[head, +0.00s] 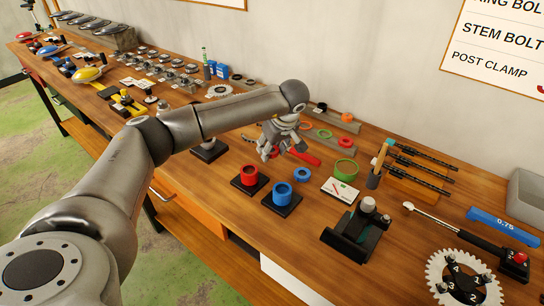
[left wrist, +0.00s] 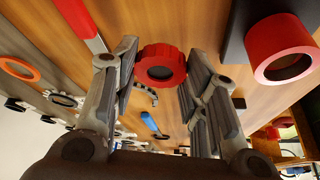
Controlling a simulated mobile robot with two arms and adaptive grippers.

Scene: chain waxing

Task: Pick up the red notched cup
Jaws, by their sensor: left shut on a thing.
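The red notched cup (left wrist: 160,66) is between the two fingers of my left gripper in the left wrist view, with its scalloped rim and dark round opening facing the camera. My left gripper (left wrist: 157,78) is shut on it, one finger on each side. In the head view my left gripper (head: 283,150) is over the bench, behind the smooth red cup, and its fingers mostly hide the notched cup. My right gripper is not in view.
A smooth red cup (head: 249,175) and a blue cup (head: 282,194) stand on black bases in front of the gripper. A black fixture (head: 350,236) stands nearer.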

